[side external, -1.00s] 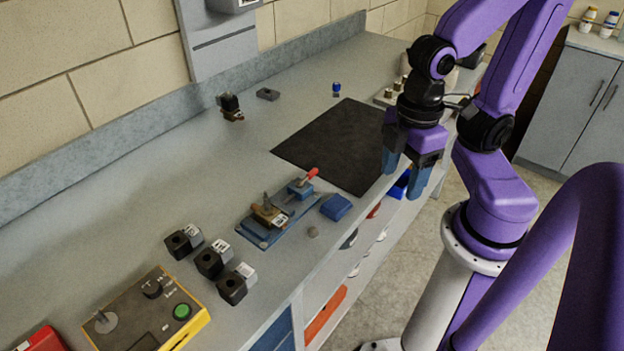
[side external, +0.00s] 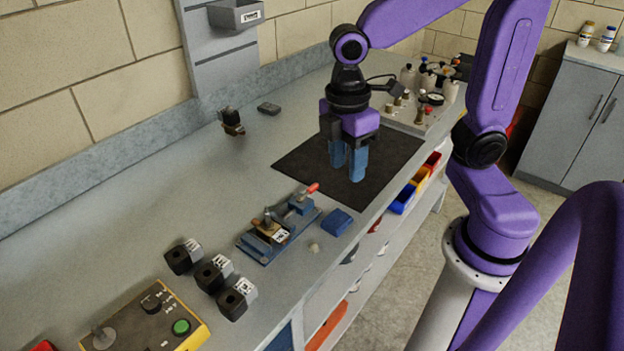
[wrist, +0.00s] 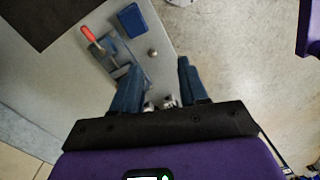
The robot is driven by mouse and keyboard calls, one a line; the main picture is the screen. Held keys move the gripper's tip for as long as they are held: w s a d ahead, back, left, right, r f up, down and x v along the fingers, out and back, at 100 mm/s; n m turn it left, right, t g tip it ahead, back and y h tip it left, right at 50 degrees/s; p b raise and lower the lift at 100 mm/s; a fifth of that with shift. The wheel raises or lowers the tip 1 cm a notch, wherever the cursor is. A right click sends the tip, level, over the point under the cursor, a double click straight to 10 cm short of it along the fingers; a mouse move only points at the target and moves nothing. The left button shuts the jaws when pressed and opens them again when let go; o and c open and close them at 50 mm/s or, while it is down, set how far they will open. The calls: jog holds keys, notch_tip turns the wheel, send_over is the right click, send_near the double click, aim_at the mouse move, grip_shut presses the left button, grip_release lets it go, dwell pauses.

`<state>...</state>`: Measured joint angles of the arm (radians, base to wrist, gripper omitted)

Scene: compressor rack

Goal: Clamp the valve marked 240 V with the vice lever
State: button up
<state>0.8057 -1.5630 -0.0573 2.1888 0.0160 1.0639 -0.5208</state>
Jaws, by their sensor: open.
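The vice (side external: 301,204) is a blue clamp on a blue base plate near the bench's front edge, with a red-tipped lever (side external: 312,188). A brass valve (side external: 266,228) with a white label sits on its near-left end; the marking is too small to read. Another valve with a black top (side external: 231,121) stands near the back wall. My gripper (side external: 347,167) is open and empty, blue fingers down, above the black mat behind and right of the vice. In the wrist view, the red lever (wrist: 87,33) shows beyond my open fingers (wrist: 158,85); the left finger partly covers the vice.
Three black coils with white labels (side external: 212,273) stand left of the vice, beside a yellow control box (side external: 150,318). A blue block (side external: 337,222) and small knob (side external: 314,247) lie right of it. A fittings panel (side external: 420,118) is behind my gripper. The black mat (side external: 300,162) is clear.

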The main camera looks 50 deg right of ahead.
jog(key=w+d+n, duration=0.2)
jog(key=w, duration=0.7)
jog(key=n+g, duration=0.1)
jog(key=g, duration=0.1)
send_near(313, 185)
jog(key=x, duration=0.8)
jog(key=shift+d+f, duration=0.1)
jog(key=shift+c, duration=0.2)
grip_shut()
